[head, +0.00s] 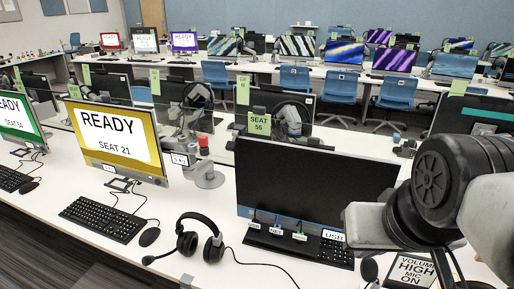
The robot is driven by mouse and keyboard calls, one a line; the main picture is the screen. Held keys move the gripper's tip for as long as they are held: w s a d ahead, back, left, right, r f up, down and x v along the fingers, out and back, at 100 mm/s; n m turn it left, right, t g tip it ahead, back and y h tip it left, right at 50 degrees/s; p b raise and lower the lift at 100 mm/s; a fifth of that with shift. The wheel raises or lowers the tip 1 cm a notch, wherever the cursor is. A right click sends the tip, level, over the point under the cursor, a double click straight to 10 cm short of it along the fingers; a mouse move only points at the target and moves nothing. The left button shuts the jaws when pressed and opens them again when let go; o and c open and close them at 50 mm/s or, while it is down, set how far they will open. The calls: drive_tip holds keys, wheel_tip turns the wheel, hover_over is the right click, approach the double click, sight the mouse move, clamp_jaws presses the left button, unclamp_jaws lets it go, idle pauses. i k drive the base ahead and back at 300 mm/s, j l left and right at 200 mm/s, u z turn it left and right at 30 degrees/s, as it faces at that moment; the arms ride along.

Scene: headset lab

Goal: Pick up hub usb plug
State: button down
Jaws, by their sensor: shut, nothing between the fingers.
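A small white tag reading USB (333,235) shows at the lower right edge of the dark monitor at seat 56. Several similar small tags (276,231) with short blue leads hang along the monitor's lower edge to its left. I cannot make out a plug body, or tell which tag belongs to the hub's plug. My arm (435,185) fills the right foreground, and its pale grey end part (368,227) overlaps the monitor's lower right corner. My fingertips cannot be made out.
A black headset (190,240) lies on the white desk, its cable running right. The dark monitor (310,180) and a black keyboard (330,255) stand right of it. A Volume High Mic On sign (411,271) is below my arm.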

sight(255, 224)
drive_tip(key=u, duration=0.6)
drive_tip(key=k+j+z, duration=0.1)
drive_tip(key=z, duration=0.3)
drive_tip(key=i+z, duration=0.1)
drive_tip(key=z, duration=1)
drive_tip(key=u, duration=1.5)
drive_tip(key=k+j+z, duration=0.1)
drive_tip(key=k, duration=0.15)
drive_tip(key=j+z, duration=0.35)
drive_tip(key=j, duration=0.6)
